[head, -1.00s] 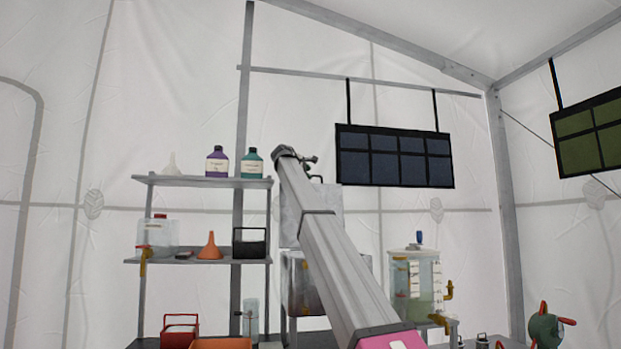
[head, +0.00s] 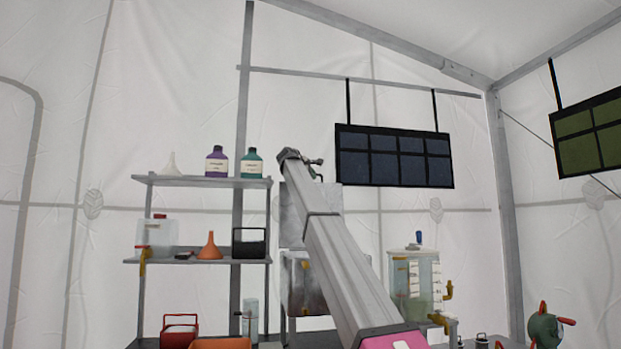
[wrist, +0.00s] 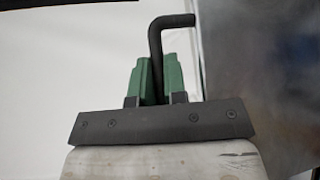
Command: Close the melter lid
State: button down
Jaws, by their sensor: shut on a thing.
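The melter (head: 296,287) is a grey metal box in the head view, behind my arm. Its grey lid (head: 331,198) stands raised above the box, partly hidden by my arm. In the wrist view a large smooth grey panel, which looks like the lid (wrist: 265,75), fills the right side. A bent black handle (wrist: 156,40) runs down between the green fingers of my gripper (wrist: 160,78). The gripper is shut on this handle. In the head view my gripper (head: 317,167) is small, near the lid's top edge.
A shelf (head: 205,182) with bottles, funnels and boxes stands on the left. A clear tank (head: 416,285) with taps stands right of the melter. A dark panel (head: 394,157) hangs at upper right, close to the lid. White tent wall lies behind.

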jog(key=s, duration=0.1)
jog(key=s+d, duration=0.1)
jog(key=s, duration=0.1)
jog(key=shift+r, duration=0.1)
jog(key=shift+a, duration=0.1)
jog(key=c, duration=1.2)
grip_release()
jog(key=shift+w, duration=0.1)
jog(key=shift+o, duration=0.2)
jog(key=v, duration=1.1)
